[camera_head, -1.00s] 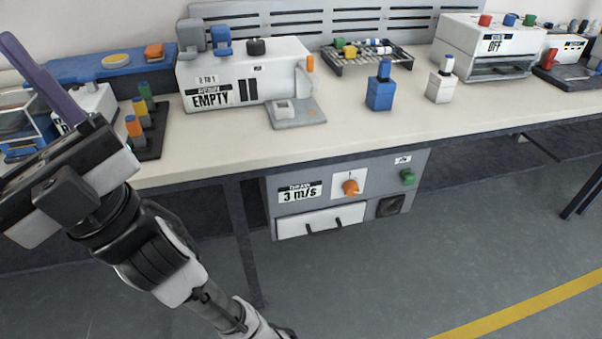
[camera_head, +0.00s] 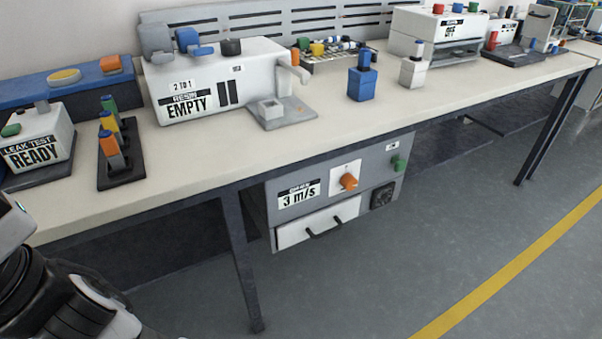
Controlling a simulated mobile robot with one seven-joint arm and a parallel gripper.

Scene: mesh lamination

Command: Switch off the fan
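A grey unit (camera_head: 281,216) hangs under the bench and bears a label reading "3 m/s" (camera_head: 299,194); the smaller text above the figure is too small to read surely. An orange knob (camera_head: 348,182) sits on a white plate to the right of the label. A green knob or button (camera_head: 398,164) is at the unit's upper right. My arm shows only at the lower left, well away from the unit. My gripper's fingers are outside the picture.
The pale bench top (camera_head: 330,125) overhangs the unit. A dark bench leg (camera_head: 240,262) stands just left of it. The "EMPTY" machine (camera_head: 211,85), blue bottle (camera_head: 361,85) and "READY" tester (camera_head: 40,140) stand on top. Floor (camera_head: 440,235) in front is clear.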

